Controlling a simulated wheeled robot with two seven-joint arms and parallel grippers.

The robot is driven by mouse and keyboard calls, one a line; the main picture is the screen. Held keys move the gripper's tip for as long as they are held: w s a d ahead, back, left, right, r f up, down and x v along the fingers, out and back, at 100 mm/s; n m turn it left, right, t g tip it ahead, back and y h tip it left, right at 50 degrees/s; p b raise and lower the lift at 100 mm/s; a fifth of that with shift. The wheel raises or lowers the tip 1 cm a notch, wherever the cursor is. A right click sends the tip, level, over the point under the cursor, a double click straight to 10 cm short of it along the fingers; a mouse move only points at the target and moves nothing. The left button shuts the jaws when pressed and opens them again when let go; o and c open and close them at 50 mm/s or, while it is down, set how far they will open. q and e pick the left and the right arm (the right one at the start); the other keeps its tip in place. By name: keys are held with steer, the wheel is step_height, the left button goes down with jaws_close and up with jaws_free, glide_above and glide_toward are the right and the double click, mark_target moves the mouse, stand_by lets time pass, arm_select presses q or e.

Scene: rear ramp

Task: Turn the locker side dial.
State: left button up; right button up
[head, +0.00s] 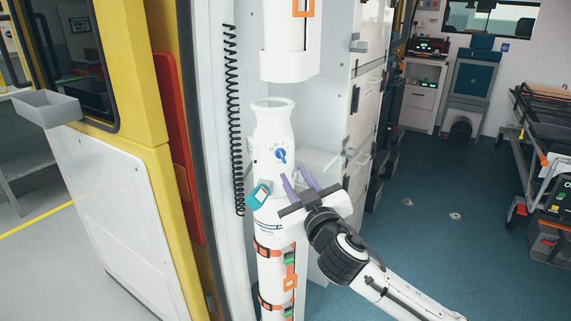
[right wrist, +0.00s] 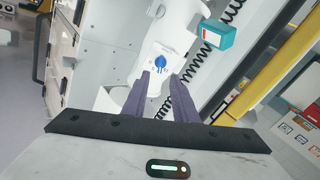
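A small blue dial (head: 281,155) with marks around it sits on the neck of a tall white cylinder (head: 270,125) beside the white locker wall. It also shows in the right wrist view (right wrist: 161,62), just beyond the fingertips. My right gripper (head: 295,173) has two purple fingers, spread apart with nothing between them. They point up toward the dial from below and to its right, a short way off; contact does not show. The fingers also show in the right wrist view (right wrist: 164,76). My left gripper is not in view.
A teal device (head: 258,195) hangs on the cylinder's left side, close to my fingers. A black coiled cord (head: 230,120) hangs to the left. Orange straps (head: 267,250) hold the cylinder lower down. A stretcher (head: 545,130) stands far right; the blue floor between is clear.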

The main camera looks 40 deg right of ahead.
mark_target(283, 159)
steer(key=x, duration=0.9)
steer(key=shift+a+f, duration=0.1)
steer(key=shift+s, duration=0.1)
jaws_close()
